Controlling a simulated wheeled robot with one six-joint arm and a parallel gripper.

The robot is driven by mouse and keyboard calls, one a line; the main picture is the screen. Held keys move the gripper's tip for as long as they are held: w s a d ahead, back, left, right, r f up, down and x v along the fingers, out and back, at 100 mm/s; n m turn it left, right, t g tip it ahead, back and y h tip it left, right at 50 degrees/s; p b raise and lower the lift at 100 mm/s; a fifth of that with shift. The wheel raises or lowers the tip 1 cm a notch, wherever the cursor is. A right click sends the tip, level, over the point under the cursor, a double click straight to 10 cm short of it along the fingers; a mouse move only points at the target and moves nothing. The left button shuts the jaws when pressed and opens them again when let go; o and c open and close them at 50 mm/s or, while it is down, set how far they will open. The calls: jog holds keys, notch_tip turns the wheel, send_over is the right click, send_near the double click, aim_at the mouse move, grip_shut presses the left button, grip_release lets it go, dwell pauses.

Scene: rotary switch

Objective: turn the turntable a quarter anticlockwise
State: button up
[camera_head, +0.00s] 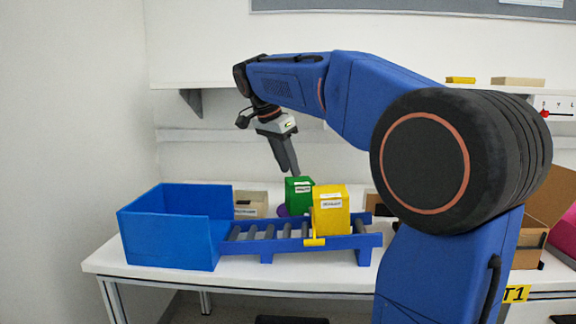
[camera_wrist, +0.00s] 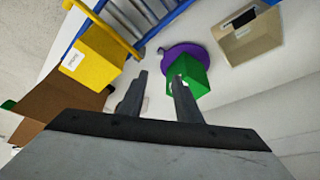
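The turntable is a purple disc (camera_wrist: 172,51) in the wrist view, with a green box (camera_wrist: 190,72) standing on it. In the head view only a sliver of the purple disc (camera_head: 282,211) shows beside the green box (camera_head: 297,190), behind the roller conveyor. My gripper (camera_head: 295,172) is above the green box in the head view, fingers pointing down. In the wrist view my gripper (camera_wrist: 160,80) has its fingers apart with nothing between them. The right fingertip overlaps the green box in the picture; I cannot tell whether they touch.
A yellow box (camera_head: 331,210) sits on the blue roller conveyor (camera_head: 268,247) in front. A blue bin (camera_head: 168,240) stands at its left end. A beige bin (camera_head: 250,204) is left of the turntable. A cardboard box (camera_wrist: 62,95) shows at left in the wrist view.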

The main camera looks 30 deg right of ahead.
jog(key=shift+f, duration=0.1)
jog(key=c, duration=0.4)
jog(key=w+a+f+n+h, duration=0.1)
jog(key=a+f+n, duration=0.1)
jog(key=f+n, duration=0.1)
jog(key=a+f+n+h, duration=0.1)
jog(key=f+n, duration=0.2)
jog(key=w+a+f+n, duration=0.1)
jog(key=a+f+n, duration=0.1)
jog(key=f+n, duration=0.1)
jog(key=shift+w+a+t+h, duration=0.3)
jog(key=shift+w+a+h, duration=0.05)
jog(key=shift+h, duration=0.05)
grip_shut()
jog(key=x, duration=0.9)
jog(key=shift+d+f, duration=0.1)
jog(key=shift+f, duration=0.2)
jog(key=d, duration=0.1)
jog(key=s+d, duration=0.1)
jog(key=shift+s+d+f, duration=0.2)
jog(key=shift+d, duration=0.2)
jog(key=shift+s+d, duration=0.25)
jog(key=shift+d, duration=0.2)
